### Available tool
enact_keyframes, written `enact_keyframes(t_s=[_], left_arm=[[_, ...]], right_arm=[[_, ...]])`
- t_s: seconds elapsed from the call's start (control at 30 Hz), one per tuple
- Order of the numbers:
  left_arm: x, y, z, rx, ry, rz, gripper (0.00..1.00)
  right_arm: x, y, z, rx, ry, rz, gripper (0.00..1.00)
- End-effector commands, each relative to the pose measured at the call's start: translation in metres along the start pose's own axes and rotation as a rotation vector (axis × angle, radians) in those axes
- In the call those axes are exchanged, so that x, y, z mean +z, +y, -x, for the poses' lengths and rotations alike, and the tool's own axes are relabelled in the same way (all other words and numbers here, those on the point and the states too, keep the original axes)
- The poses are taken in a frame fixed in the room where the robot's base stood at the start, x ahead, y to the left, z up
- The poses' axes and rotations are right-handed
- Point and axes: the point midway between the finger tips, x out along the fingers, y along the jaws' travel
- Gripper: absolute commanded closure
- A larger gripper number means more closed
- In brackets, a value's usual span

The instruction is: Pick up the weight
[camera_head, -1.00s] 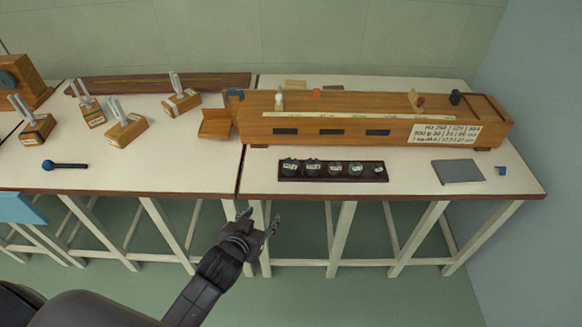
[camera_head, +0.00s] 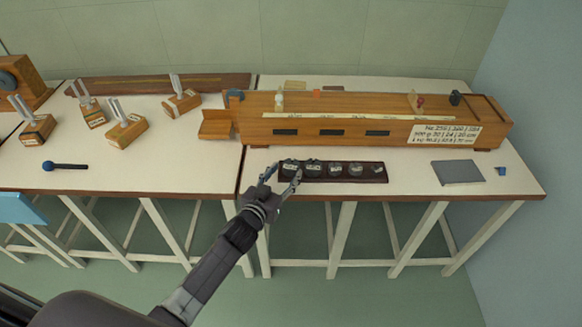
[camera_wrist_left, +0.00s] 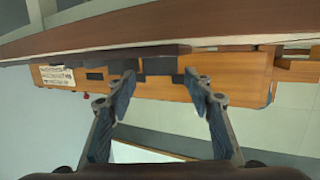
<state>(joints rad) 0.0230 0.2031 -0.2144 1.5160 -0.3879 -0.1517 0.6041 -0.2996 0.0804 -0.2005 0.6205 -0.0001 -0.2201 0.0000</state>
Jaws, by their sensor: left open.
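A dark rack (camera_head: 345,179) on the right bench holds several dark weights in a row, larger at the left and smaller at the right. The leftmost weight (camera_head: 290,166) has a pale label. My left gripper (camera_head: 282,178) is open and empty at the front left end of the rack, its fingers pointing toward the leftmost weight. In the left wrist view, which is upside down, a dark weight (camera_wrist_left: 160,66) shows beyond and between the open fingertips. Contact cannot be told. My right gripper is not in view.
A long wooden instrument (camera_head: 385,130) stands behind the rack. Tuning forks on wooden boxes (camera_head: 127,131) and a blue-headed mallet (camera_head: 65,166) are on the left bench (camera_head: 190,160).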

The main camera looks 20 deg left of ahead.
Motion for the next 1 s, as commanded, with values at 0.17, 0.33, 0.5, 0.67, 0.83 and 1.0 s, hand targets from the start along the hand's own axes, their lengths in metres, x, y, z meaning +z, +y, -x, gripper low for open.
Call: enact_keyframes(t_s=[0.17, 0.33, 0.5, 0.67, 0.83, 1.0], left_arm=[[0.0, -0.001, -0.021, 0.0, 0.0, -0.001, 0.53], [0.001, 0.0, -0.028, 0.001, -0.001, 0.0, 0.53], [0.001, 0.0, -0.028, 0.001, -0.001, 0.0, 0.53], [0.001, 0.0, -0.028, 0.001, -0.001, 0.0, 0.68], [0.001, 0.0, -0.028, 0.001, -0.001, 0.0, 0.87], [-0.002, 0.0, -0.028, 0.002, 0.005, -0.001, 1.0]], right_arm=[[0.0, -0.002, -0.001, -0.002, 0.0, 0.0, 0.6], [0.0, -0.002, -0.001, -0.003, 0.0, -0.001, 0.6], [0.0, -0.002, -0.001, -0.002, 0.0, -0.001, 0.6], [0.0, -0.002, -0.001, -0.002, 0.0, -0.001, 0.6], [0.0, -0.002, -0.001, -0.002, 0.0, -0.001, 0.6], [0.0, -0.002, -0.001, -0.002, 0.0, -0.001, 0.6]])
